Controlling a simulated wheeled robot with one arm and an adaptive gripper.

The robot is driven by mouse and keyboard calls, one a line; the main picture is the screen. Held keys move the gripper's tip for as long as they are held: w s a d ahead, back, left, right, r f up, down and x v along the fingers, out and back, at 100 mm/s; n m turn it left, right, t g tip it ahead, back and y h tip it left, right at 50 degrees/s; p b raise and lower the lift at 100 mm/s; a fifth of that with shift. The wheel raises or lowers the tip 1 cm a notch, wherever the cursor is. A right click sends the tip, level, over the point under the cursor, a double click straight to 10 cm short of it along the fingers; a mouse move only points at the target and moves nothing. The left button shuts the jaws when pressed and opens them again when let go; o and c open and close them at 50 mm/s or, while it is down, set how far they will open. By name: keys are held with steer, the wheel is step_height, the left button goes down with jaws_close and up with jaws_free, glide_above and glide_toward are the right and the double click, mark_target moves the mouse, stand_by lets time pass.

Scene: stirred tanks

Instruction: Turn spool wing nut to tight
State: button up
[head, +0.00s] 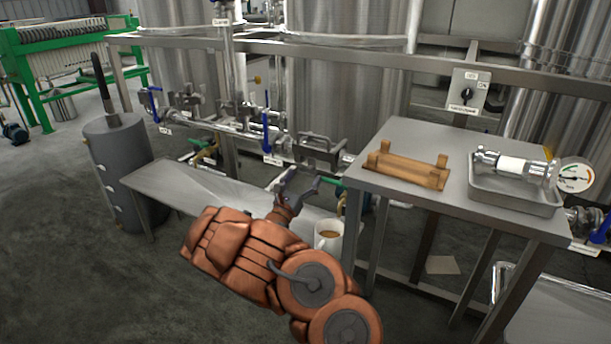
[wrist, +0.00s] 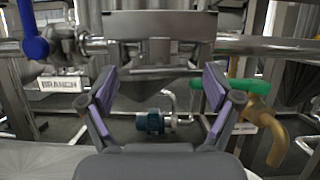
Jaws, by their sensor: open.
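My gripper (head: 298,181) is open and empty, below the pipe run and above the low bench. In the wrist view its two fingers (wrist: 163,88) stand wide apart. A broad grey metal piece (wrist: 165,28) crosses the pipe above and beyond the fingertips, and they look apart from it. It looks like a wing nut or its clamp, but I cannot tell which, nor how tight it is. In the head view a grey winged fitting (head: 318,143) sits on the pipe above my gripper. A pipe spool with a gauge (head: 520,165) lies in a tray.
A blue-handled valve (wrist: 35,45) with a BRANCH tag (wrist: 62,84) is at left. A green-handled brass tap (wrist: 255,100) is at right. A mug (head: 328,235) stands on the low bench (head: 185,188). A steel table (head: 420,140) with a wooden rack (head: 405,168) stands right.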

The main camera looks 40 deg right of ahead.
steer(key=shift+x, duration=0.95)
steer(key=shift+r, duration=0.1)
steer(key=shift+c, duration=0.3)
steer(key=c, duration=1.1)
steer(key=shift+m+g, duration=0.8)
steer(key=shift+m, duration=0.3)
steer(key=o, duration=1.2)
steer(key=shift+c, duration=0.2)
steer(key=shift+a, duration=0.1)
steer(key=v, duration=1.2)
steer(key=shift+f, duration=0.25)
